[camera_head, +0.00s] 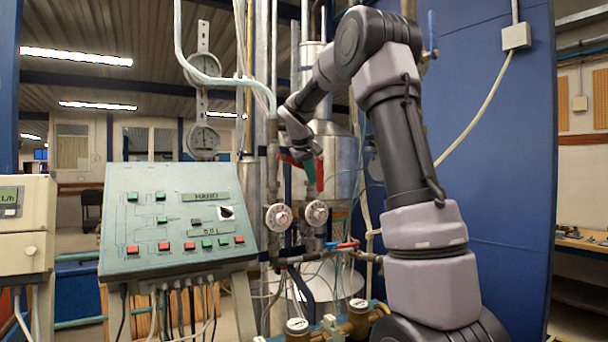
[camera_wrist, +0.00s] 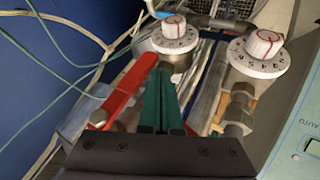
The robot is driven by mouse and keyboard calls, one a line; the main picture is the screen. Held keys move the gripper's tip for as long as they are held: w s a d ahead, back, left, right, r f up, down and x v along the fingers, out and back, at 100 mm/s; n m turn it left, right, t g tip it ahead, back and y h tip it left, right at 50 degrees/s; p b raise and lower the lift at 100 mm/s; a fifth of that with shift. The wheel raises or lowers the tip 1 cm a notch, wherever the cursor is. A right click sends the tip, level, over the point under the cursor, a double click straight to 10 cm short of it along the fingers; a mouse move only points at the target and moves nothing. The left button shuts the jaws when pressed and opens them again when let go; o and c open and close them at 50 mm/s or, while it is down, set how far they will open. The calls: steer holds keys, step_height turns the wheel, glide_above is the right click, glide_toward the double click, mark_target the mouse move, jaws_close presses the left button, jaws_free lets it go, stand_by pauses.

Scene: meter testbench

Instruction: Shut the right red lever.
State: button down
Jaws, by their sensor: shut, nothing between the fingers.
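The right red lever (camera_head: 320,174) hangs close to upright in front of the metal tank in the head view. In the wrist view this long red lever (camera_wrist: 126,90) runs diagonally, just left of my fingers. Another red lever (camera_head: 289,160) sits to its left in the head view and looks tilted. My gripper (camera_head: 310,171) has green fingers, seen in the wrist view (camera_wrist: 160,85), shut and empty. They lie close beside the right lever; I cannot tell whether they touch it.
Two round white dials (camera_head: 278,217) (camera_head: 316,212) sit on the pipes below. A red and blue handle (camera_head: 342,245) is lower down. A sloped control panel (camera_head: 180,215) stands at the left, and a blue wall (camera_head: 500,150) behind my arm. Pipes and hoses crowd the area.

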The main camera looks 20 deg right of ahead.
mark_target(321, 183)
steer(key=shift+d, duration=0.25)
steer(key=shift+w+d+f+h, duration=0.15)
steer(key=shift+d+h, duration=0.2)
steer(key=shift+h, duration=0.25)
steer(key=shift+w+d+f, duration=0.1)
steer(key=shift+d+f, duration=0.05)
steer(key=shift+d, duration=0.35)
steer(key=shift+d+f, duration=0.15)
steer(key=shift+d, duration=0.35)
steer(key=shift+n+t+h, duration=0.3)
steer(key=shift+t+h, duration=0.1)
steer(key=shift+h, duration=0.4)
steer(key=d, duration=0.3)
steer(key=w+d, duration=0.1)
steer(key=shift+d+r, duration=0.2)
steer(key=shift+r, duration=0.2)
steer(key=shift+d, duration=0.1)
steer(key=shift+r, duration=0.1)
stand_by(0.3)
